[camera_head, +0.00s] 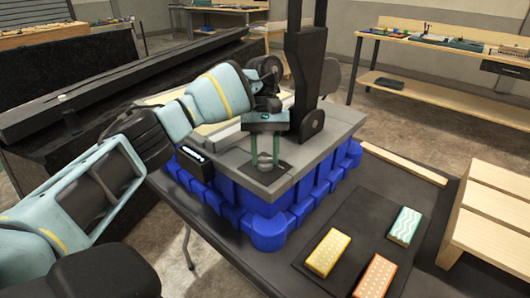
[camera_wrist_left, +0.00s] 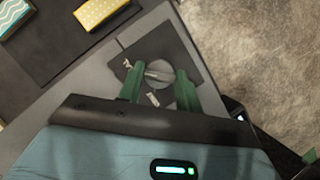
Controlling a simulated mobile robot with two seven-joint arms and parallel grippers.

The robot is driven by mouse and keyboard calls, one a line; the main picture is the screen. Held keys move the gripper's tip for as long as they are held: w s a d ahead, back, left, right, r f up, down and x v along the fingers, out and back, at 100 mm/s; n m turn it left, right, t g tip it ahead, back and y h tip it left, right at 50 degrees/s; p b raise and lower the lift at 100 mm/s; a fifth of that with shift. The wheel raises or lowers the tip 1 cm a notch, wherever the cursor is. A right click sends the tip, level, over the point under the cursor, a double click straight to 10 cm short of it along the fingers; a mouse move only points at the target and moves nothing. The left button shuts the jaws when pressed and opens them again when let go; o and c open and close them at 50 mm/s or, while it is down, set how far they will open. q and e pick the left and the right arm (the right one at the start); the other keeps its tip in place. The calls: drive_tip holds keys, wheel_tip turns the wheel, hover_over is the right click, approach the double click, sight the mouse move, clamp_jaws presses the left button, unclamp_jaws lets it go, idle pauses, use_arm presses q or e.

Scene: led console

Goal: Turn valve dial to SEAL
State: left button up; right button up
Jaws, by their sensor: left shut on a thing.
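The valve dial (camera_wrist_left: 160,74) is a grey round knob with a raised bar, set in a dark square plate (camera_wrist_left: 188,56) on the grey console top (camera_head: 232,160). My left gripper (camera_head: 265,158) points down from above and is shut on the dial. In the left wrist view, its green fingers (camera_wrist_left: 160,80) stand on either side of the dial. Small pale marks sit on the plate around the dial, too small to read, so I cannot tell which mark the dial points to. My right gripper is in neither view.
The console top rests on a blue ribbed base (camera_head: 265,228) on a dark table. A black upright post (camera_head: 305,75) rises behind the gripper. Yellow (camera_head: 328,252), orange (camera_head: 375,275) and teal (camera_head: 404,225) blocks lie on a dark mat, beside a wooden slatted piece (camera_head: 490,215).

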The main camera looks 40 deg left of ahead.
use_arm(q)
drive_tip(key=o, duration=1)
drive_tip(key=p+v, duration=0.1)
drive_tip(key=v, duration=0.5)
drive_tip(key=shift+p+v, duration=0.35)
drive_tip(key=shift+v, duration=0.55)
drive_tip(key=shift+s+f, duration=0.1)
